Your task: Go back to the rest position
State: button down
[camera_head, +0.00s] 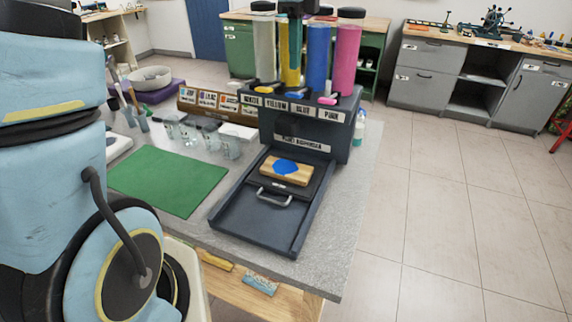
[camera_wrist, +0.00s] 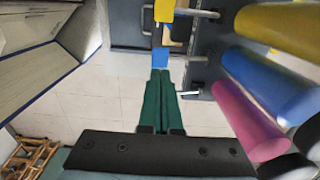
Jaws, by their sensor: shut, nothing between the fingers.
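My gripper (camera_wrist: 160,72) is shut and empty, its green fingers together in the wrist view. In the head view my gripper (camera_head: 295,62) points down at the top, in front of the yellow tube (camera_head: 284,62) of the paint dispenser (camera_head: 300,142). The fingertips look close to the blue lever (camera_head: 296,96), which also shows just beyond them in the wrist view (camera_wrist: 160,58); I cannot tell whether they touch. A wooden block (camera_head: 298,171) with a blue paint patch (camera_head: 284,167) on top lies in the dispenser's dark tray (camera_head: 250,219).
A green mat (camera_head: 168,182) lies left of the tray. Glass jars (camera_head: 200,135) and a labelled rack (camera_head: 208,100) stand behind it. Blue (camera_head: 317,58) and pink (camera_head: 345,62) tubes rise beside my gripper. The tiled floor (camera_head: 440,215) to the right is clear.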

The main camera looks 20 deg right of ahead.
notch_tip(320, 180, up, 2)
dwell(0.5)
jog(key=w+a+f+n+b, duration=0.1)
jog(key=a+f+n+b, duration=0.1)
jog(key=a+f+n, duration=0.6)
jog(key=w+a+f+n+b, duration=0.1)
jog(key=a+f+n, duration=0.35)
jog(key=a, duration=0.45)
jog(key=s+a+f+n+b, duration=0.1)
jog(key=s+a+f+n, duration=0.2)
jog(key=a+n, duration=0.3)
jog(key=s+a+f+n+t+b, duration=0.1)
jog(key=s+a+f+n, duration=0.2)
jog(key=a+n, duration=0.4)
jog(key=shift+f+t, duration=0.3)
jog(key=shift+f, duration=0.4)
